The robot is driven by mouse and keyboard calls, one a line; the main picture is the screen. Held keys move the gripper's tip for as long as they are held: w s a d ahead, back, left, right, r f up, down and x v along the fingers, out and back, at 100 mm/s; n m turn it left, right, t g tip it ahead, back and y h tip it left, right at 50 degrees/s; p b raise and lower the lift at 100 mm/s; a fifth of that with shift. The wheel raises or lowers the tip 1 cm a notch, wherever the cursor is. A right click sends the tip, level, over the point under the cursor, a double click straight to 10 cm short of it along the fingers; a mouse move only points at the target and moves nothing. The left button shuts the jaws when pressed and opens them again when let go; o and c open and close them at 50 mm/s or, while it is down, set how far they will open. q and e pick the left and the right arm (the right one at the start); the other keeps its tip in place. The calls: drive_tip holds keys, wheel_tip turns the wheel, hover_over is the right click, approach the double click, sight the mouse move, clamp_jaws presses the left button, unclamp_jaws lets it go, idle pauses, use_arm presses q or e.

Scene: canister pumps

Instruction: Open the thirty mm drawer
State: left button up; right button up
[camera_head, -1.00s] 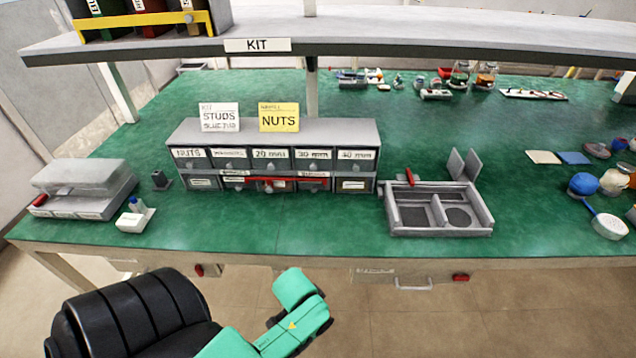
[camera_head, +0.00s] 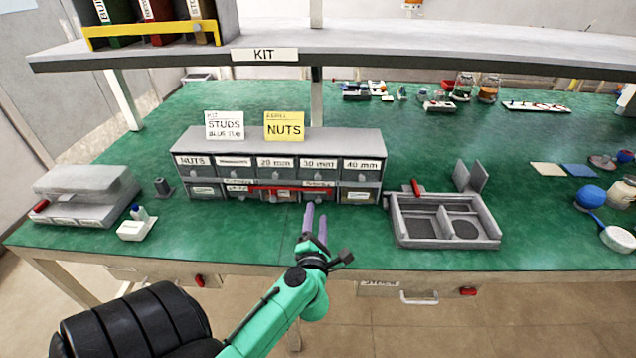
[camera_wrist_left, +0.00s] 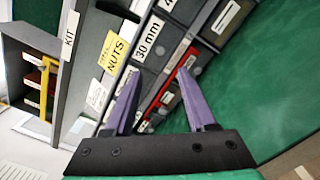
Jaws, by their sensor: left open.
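The thirty mm drawer (camera_head: 319,172) is in the top row of the grey drawer cabinet (camera_head: 280,140), between the 20 mm and 40 mm drawers. It looks closed flush with the front. Its "30 mm" label (camera_wrist_left: 149,37) also shows in the left wrist view. My left gripper (camera_head: 315,217) is in front of the cabinet, below and short of this drawer, with its two purple fingers pointing toward the cabinet. In the left wrist view the fingers (camera_wrist_left: 163,95) are apart with nothing held between them. My right gripper is not seen.
A red bar (camera_head: 290,188) runs across the front of the lower drawers. A grey divided tray (camera_head: 445,222) stands right of the cabinet, and a small white box (camera_head: 137,229) stands left. The green table is clear before the cabinet.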

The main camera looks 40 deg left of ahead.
sight(319, 178)
use_arm(q)
drive_tip(key=x, duration=1.4)
drive_tip(key=shift+a+f+p, duration=0.25)
drive_tip(key=shift+a+p, duration=0.15)
clamp_jaws()
drive_tip(key=shift+s+d, duration=0.1)
idle(0.4)
